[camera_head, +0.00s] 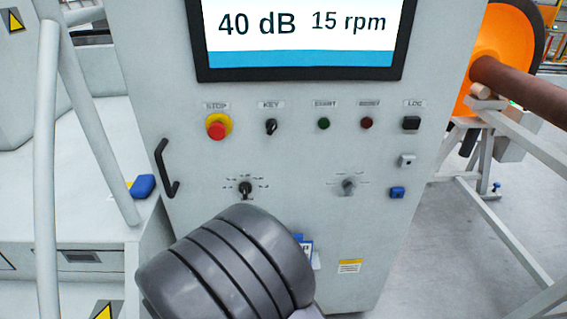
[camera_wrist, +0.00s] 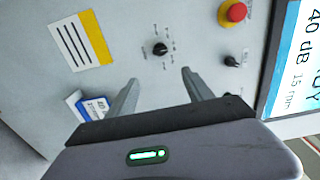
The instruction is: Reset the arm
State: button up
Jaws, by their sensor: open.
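My gripper (camera_wrist: 160,92) is open and empty in the wrist view, its two fingers apart and pointing at the grey control panel. A black rotary knob (camera_wrist: 160,48) shows beyond the gap between the fingers, and nothing is between them. In the head view, my dark grey arm covers the lower middle of the cabinet, and the gripper's fingers are hidden. The same knob (camera_head: 245,189) shows just above the arm.
The control cabinet (camera_head: 290,230) carries a screen reading 40 dB and 15 rpm (camera_head: 300,35), a red stop button (camera_head: 217,127), a key switch (camera_head: 271,126) and a black handle (camera_head: 167,168). An orange wheel (camera_head: 500,50) on a brown axle stands right. Floor shows at lower right.

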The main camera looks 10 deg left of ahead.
jog(key=w+d+r+n+g, duration=0.3)
jog(key=d+r+g, duration=0.45)
jog(key=d, duration=0.75)
jog(key=s+d+r+n+g+h, duration=0.1)
jog(key=s+d+n, duration=0.3)
jog(key=s, duration=0.6)
jog(key=s+d+r+n+g+h, duration=0.1)
jog(key=s+d+r+n+g, duration=0.1)
jog(key=s+d, duration=0.6)
jog(key=shift+s+d+r+n+g, duration=0.35)
jog(key=shift+s+n+g, duration=0.2)
jog(key=shift+s+n, duration=0.4)
jog(key=shift+w+a, duration=0.1)
